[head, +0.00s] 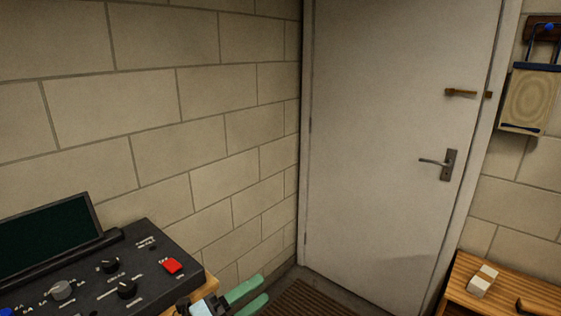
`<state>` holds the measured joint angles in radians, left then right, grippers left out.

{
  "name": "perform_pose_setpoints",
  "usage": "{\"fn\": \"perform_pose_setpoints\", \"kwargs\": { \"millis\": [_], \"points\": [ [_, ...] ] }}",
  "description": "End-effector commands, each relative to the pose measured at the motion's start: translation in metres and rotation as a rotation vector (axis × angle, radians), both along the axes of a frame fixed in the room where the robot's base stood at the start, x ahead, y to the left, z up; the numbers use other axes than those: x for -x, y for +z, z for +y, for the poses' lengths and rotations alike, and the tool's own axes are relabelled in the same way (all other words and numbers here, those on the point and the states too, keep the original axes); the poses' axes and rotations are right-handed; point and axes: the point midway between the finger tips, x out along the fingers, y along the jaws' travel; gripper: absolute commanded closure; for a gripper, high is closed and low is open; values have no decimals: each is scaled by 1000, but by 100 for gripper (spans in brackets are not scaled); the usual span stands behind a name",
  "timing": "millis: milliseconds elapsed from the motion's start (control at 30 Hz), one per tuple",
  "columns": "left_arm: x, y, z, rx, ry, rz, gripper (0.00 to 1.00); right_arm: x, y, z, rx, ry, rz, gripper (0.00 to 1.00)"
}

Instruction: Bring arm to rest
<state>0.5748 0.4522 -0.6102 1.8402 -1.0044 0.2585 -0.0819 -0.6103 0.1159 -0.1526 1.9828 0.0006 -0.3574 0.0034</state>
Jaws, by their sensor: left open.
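My left gripper (250,296) shows at the bottom centre of the head view, with two green fingers spread apart. It is open, and nothing shows between the fingers. It is just right of the black control console (110,272), in front of the floor by the door. Most of my left arm is cut off by the bottom edge. My right gripper is not in view.
The console has a dark screen (45,238), knobs and a red button (172,266). A closed white door (390,130) stands ahead, with a brown mat (305,300) before it. A wooden bench (500,285) at right bears a small pale block (482,281).

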Motion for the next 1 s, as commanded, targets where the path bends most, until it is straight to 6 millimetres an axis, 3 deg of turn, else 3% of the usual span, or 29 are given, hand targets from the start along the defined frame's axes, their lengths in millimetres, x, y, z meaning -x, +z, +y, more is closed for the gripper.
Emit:
{"fn": "perform_pose_setpoints", "kwargs": {
  "millis": [167, 367, 467, 567, 700, 800, 1000],
  "points": [
    [7, -26, 46, 308, 292, 305, 45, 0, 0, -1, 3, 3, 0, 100],
    [40, -95, 108, 558, 637, 705, 45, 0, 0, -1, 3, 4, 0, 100],
    [74, -137, 135, 646, 811, 921, 45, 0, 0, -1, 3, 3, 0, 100],
    [120, -177, 157, 707, 982, 1145, 45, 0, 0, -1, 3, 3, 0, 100],
    [194, -220, 175, 746, 1192, 1438, 45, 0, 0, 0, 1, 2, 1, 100],
    [239, -236, 180, 747, 1300, 1594, 45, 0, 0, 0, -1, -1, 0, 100],
    [304, -249, 183, 725, 1439, 1811, 45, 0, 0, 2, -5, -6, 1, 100]
  ]
}}
